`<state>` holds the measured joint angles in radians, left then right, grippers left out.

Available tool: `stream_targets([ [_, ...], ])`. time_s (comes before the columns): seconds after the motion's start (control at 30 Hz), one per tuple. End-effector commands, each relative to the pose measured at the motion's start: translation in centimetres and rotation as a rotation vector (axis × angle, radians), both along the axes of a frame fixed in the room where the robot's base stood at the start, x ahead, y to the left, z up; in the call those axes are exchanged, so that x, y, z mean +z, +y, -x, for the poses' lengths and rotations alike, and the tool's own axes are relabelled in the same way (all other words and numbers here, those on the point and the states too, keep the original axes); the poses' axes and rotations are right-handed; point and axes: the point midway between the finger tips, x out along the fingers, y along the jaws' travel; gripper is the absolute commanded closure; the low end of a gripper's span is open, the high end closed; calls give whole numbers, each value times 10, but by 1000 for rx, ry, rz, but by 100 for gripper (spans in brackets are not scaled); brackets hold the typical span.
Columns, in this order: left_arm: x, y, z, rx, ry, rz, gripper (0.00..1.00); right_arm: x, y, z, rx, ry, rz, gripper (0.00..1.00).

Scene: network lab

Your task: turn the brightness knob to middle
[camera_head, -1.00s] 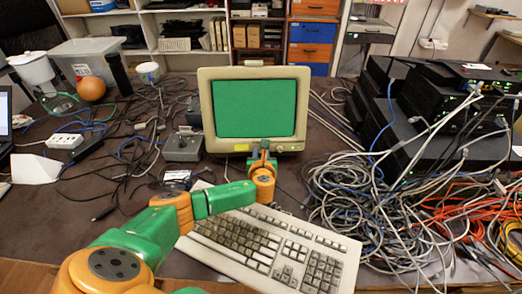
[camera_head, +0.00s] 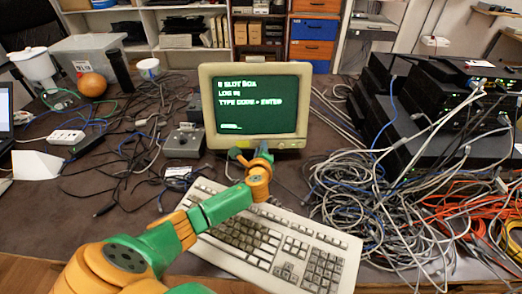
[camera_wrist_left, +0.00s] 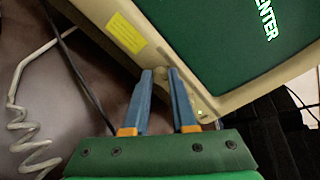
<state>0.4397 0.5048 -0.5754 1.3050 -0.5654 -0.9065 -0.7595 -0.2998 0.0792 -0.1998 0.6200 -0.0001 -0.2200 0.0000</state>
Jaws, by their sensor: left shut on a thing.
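The beige monitor (camera_head: 205,110) stands upright at the back middle of the table. Its dark green screen (camera_head: 252,105) shows white login text. My left gripper (camera_head: 250,153) is at the lower bezel of the monitor. In the left wrist view its two blue fingertips (camera_wrist_left: 160,72) are close together at the bezel (camera_wrist_left: 205,100), shut on the small brightness knob (camera_wrist_left: 163,54). The fingers largely hide the knob, so its pointer angle cannot be read. A yellow label (camera_wrist_left: 126,33) is on the bezel beside it. My right gripper is not in view.
A beige keyboard (camera_head: 310,240) lies in front of the monitor, partly under my left arm. A grey box with a joystick-like top (camera_head: 184,143) and black cables are to the left. Tangled grey cables (camera_head: 360,200) and stacked black network boxes (camera_head: 400,120) crowd the right.

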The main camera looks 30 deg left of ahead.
Motion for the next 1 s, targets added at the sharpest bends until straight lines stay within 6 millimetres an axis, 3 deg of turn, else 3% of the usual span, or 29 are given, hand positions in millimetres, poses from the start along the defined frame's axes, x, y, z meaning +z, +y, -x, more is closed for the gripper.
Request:
stream_targets([
  [0.6, -3, 0, 0, 159, -308, 429, 100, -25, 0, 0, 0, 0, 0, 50],
  [1.0, -1, 0, 0, 215, -420, 581, 100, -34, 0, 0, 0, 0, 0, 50],
])
